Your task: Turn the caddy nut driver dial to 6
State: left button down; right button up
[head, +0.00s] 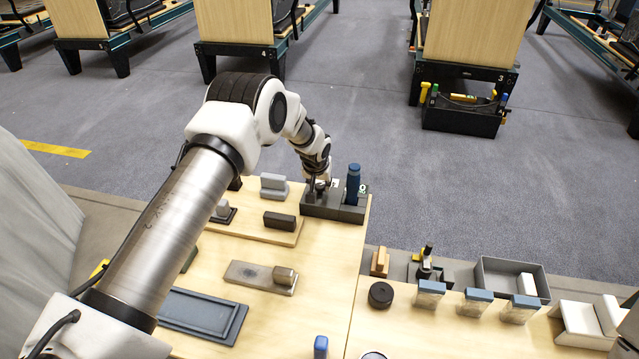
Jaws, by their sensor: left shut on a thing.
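A dark grey caddy (348,213) sits at the far right corner of the left wooden table. A blue-handled tool (353,182) stands upright in its right part. My left gripper (318,188) reaches down onto the caddy's left part, beside the blue handle. It is shut on a small dark part there, which looks like the nut driver dial. The gripper covers most of that part, and its setting cannot be read. Small pale labels show near the caddy's back edge, too small to read. My right gripper is not in view.
Left of the caddy lie a grey block (273,182) and a dark block on a wooden board (280,220). A blue-grey tray (200,314) is nearer.

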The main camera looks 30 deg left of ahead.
pick_arm(q)
jog(key=shift+n+y+p, duration=0.3)
jog(key=shift+n+p, duration=0.1)
jog(key=shift+n, duration=0.4)
jog(key=shift+d+f+n+g, duration=0.15)
jog(key=shift+n+g, duration=0.15)
jog(key=shift+n, duration=0.4)
jog(key=n+y+b, duration=0.1)
jog(key=n+b, duration=0.1)
jog(key=n, duration=0.1)
jog(key=shift+f+g, duration=0.1)
jog(key=shift+g, duration=0.3)
jog(key=shift+n+g+y+b, duration=0.4)
jog(key=shift+n+y+b, duration=0.15)
jog(key=shift+n, duration=0.65)
jog(key=c, duration=0.8)
grip_release()
jog(key=shift+w+d, duration=0.1)
